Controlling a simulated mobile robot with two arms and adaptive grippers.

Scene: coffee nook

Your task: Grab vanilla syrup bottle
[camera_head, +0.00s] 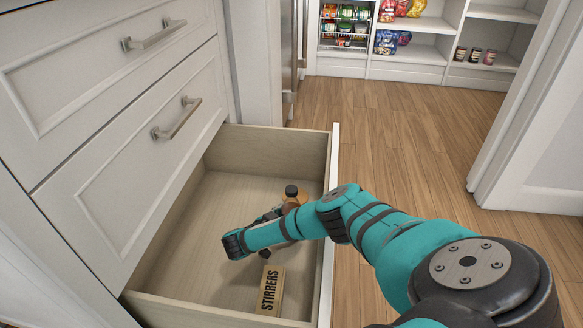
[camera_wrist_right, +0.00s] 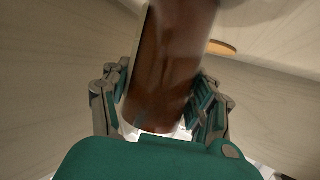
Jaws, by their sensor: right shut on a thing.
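The syrup bottle (camera_head: 291,193), amber-brown with a dark cap, stands in the open drawer, partly hidden behind my right arm. No label can be read on it. In the right wrist view the brown bottle (camera_wrist_right: 172,65) fills the middle, tilted across the picture. My right gripper (camera_wrist_right: 160,105) is shut on it, with fingers on both sides. In the head view my right gripper (camera_head: 272,216) is inside the drawer and mostly hidden by the wrist. I cannot tell whether the bottle touches the drawer floor. My left gripper is not in view.
The wooden drawer (camera_head: 210,205) is pulled out below other closed drawers. The drawer's right wall (camera_head: 329,185) stands below my arm. Wooden floor is clear to the right; stocked shelves (camera_head: 405,30) stand far back.

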